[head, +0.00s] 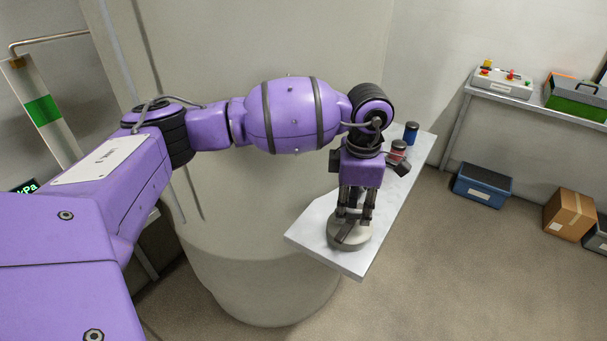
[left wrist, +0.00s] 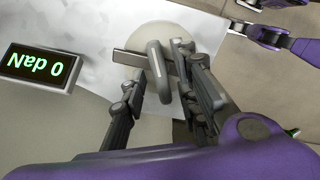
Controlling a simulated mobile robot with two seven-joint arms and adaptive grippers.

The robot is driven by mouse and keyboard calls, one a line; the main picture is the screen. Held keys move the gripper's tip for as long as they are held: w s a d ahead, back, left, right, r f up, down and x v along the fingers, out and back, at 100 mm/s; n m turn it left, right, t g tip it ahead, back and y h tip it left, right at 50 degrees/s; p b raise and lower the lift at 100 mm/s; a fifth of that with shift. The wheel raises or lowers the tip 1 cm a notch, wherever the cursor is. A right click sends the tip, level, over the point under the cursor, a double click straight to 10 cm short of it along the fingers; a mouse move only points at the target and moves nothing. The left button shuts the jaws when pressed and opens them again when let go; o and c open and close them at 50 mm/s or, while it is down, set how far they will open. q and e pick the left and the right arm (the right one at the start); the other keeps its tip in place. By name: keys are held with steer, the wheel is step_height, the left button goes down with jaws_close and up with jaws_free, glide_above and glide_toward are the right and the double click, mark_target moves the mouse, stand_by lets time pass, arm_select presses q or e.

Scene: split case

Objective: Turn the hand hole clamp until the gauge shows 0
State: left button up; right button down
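The hand hole clamp shows as a flat bar (left wrist: 133,59) across a pale round cover (left wrist: 155,36), with a thick grey loop handle (left wrist: 157,70) standing on it. In the head view the cover (head: 337,242) lies at the near end of a white shelf. My left gripper (head: 353,222) points down over it. In the left wrist view its fingers (left wrist: 158,72) are apart on either side of the handle, with a clear gap on the left; the right finger is close, contact unclear. The gauge (left wrist: 40,67) is upside down in this view and reads 0 daN.
A red jar (head: 397,149) and a blue jar (head: 410,133) stand further along the white shelf (head: 302,237). A large pale vessel (head: 250,270) stands beside it. A partly cut kPa display (head: 24,187) is at the left edge. A blue box (head: 481,186) and a cardboard box (head: 570,213) stand right.

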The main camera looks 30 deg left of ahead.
mark_target(352, 211)
arm_select(q)
step_height(352, 211, up, 12)
stand_by(0.7)
steer(key=shift+s+f, duration=0.1)
stand_by(0.3)
